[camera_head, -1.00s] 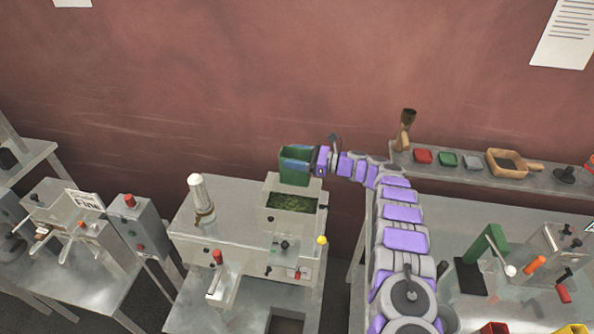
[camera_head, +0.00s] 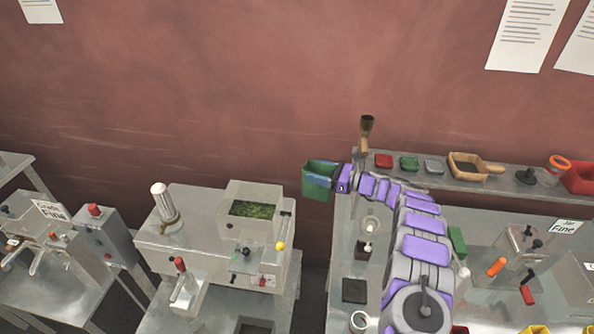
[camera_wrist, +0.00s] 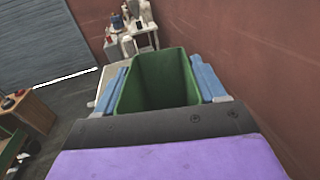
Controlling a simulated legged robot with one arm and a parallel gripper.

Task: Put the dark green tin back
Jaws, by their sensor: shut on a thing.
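The dark green tin (camera_head: 318,184) is an open-topped square tin held in the air, upright or nearly so. In the wrist view the tin (camera_wrist: 158,82) sits between two blue fingers, and its inside looks empty. My gripper (camera_head: 331,176) is shut on it, with a finger on each side. The tin is in front of the wall, right of the filling machine's hopper and near the left end of the right-hand table.
The filling machine (camera_head: 220,236) has an open hopper with green contents (camera_head: 252,209). A wall shelf (camera_head: 445,180) holds a brush (camera_head: 365,135), small red, green and grey tins, and a wooden scoop (camera_head: 468,166). The right table carries a black pad (camera_head: 354,290) and other devices.

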